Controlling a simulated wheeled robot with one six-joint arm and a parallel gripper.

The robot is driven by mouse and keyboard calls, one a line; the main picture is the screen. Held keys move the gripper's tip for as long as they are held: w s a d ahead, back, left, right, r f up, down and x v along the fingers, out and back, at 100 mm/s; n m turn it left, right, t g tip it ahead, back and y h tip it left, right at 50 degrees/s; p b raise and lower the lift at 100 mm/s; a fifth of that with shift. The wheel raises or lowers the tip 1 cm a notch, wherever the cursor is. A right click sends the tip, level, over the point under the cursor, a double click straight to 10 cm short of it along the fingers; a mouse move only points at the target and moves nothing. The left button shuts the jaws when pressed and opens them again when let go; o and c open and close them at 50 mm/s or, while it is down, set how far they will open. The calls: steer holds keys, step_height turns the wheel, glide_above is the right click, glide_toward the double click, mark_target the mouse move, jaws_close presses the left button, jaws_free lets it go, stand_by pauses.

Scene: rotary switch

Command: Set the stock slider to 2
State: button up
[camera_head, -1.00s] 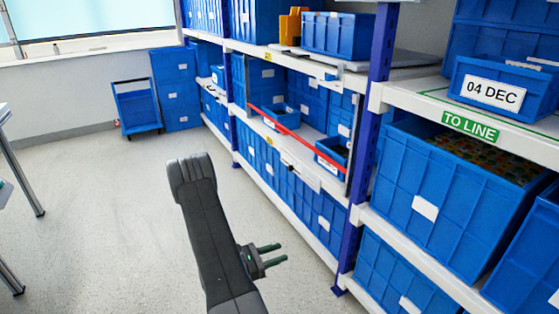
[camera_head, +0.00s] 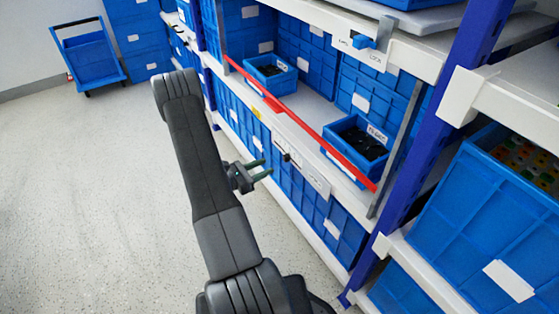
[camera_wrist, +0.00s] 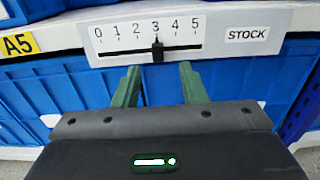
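The stock slider's black knob (camera_wrist: 157,51) stands at 3 on a white scale panel (camera_wrist: 210,38) marked 0 to 5, in the wrist view. A STOCK label (camera_wrist: 254,34) is at the panel's right end. In the head view the panel (camera_head: 313,178) is on the shelf's front edge, with the small dark knob (camera_head: 287,157) near its left part. My gripper (camera_wrist: 159,76) is open and empty, its two green fingers below the knob in the picture, one to each side, with no contact visible. The gripper (camera_head: 264,169) also shows in the head view, left of the panel.
A red bar (camera_head: 300,122) slants across the shelf opening above the panel. Blue bins (camera_head: 357,147) stand behind it. A blue upright (camera_head: 450,120) is to the right. A blue trolley (camera_head: 90,58) stands at the far left. The floor (camera_head: 90,200) on the left is clear.

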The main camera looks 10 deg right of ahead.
mark_target(284, 157)
steer(key=b+x, duration=0.1)
steer(key=x, duration=0.6)
steer(key=shift+w+d, duration=0.15)
steer(key=shift+w, duration=0.1)
steer(key=shift+c, duration=0.5)
jaws_close()
